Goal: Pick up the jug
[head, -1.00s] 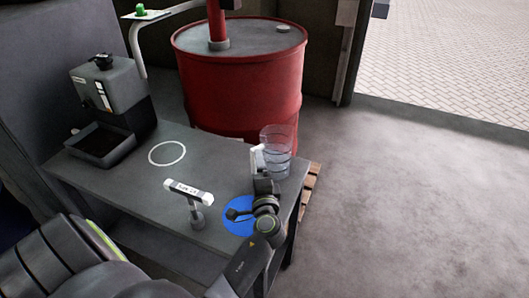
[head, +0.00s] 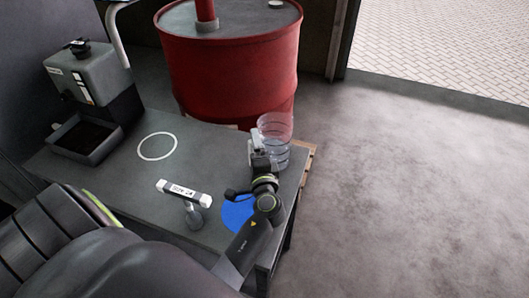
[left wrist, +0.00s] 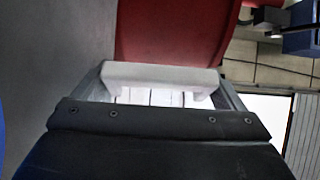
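The jug (head: 275,130) is clear and ribbed. It stands near the right end of the grey bench, in front of the red drum. My left gripper (head: 259,156) is at its near left side in the head view and covers the handle there. In the left wrist view a white handle (left wrist: 160,76) lies right ahead of the dark gripper body, with the ribbed clear jug wall (left wrist: 165,97) behind it. Whether the fingers are closed on the handle cannot be made out. My right gripper is not in view.
On the bench (head: 120,185) are a grey canister (head: 90,75), a dark tray (head: 88,140), a white ring mark (head: 157,146), a labelled T-shaped piece (head: 184,191) and a blue disc (head: 236,213). The red drum (head: 230,75) stands close behind. Floor to the right is clear.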

